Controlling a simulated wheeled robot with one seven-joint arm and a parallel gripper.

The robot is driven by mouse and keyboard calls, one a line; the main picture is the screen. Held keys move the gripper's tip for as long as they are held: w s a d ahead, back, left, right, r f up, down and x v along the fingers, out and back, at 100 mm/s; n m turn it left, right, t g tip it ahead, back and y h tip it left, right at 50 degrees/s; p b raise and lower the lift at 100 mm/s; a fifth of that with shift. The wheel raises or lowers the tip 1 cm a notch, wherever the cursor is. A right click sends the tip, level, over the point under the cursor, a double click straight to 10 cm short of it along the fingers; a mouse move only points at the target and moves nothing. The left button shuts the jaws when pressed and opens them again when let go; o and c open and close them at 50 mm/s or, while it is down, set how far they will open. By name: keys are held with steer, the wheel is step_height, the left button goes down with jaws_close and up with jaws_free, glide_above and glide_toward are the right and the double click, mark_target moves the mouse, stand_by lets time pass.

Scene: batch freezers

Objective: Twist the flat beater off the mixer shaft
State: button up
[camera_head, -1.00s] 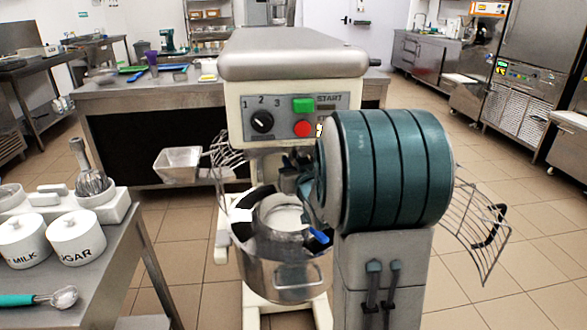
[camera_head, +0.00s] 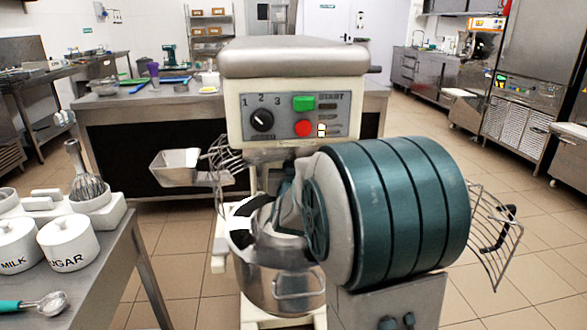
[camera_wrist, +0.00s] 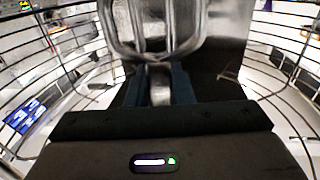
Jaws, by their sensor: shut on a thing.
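The stand mixer (camera_head: 292,62) stands in the middle of the head view, with its metal bowl (camera_head: 262,283) below the head. The flat beater (camera_wrist: 196,38) shows as a shiny metal frame at the top of the wrist view. My gripper (camera_wrist: 160,85) is shut on the narrow metal part of the beater, with one dark finger on each side. In the head view my arm hides the gripper, the beater and the mixer shaft. I cannot tell whether the beater is still joined to the shaft.
A curved wire guard (camera_wrist: 50,75) surrounds my gripper on both sides. A steel side table (camera_head: 98,262) with the sugar jar (camera_head: 68,243) and a whisk (camera_head: 88,185) stands at the left. A steel counter (camera_head: 115,115) is behind the mixer. Tiled floor is open at the right.

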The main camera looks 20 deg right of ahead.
steer(key=shift+f, duration=0.15)
steer(key=shift+f+b, duration=0.35)
steer(key=shift+b, duration=0.2)
steer(key=shift+f+b, duration=1.15)
steer(key=shift+b, duration=0.2)
steer(key=shift+d, duration=0.1)
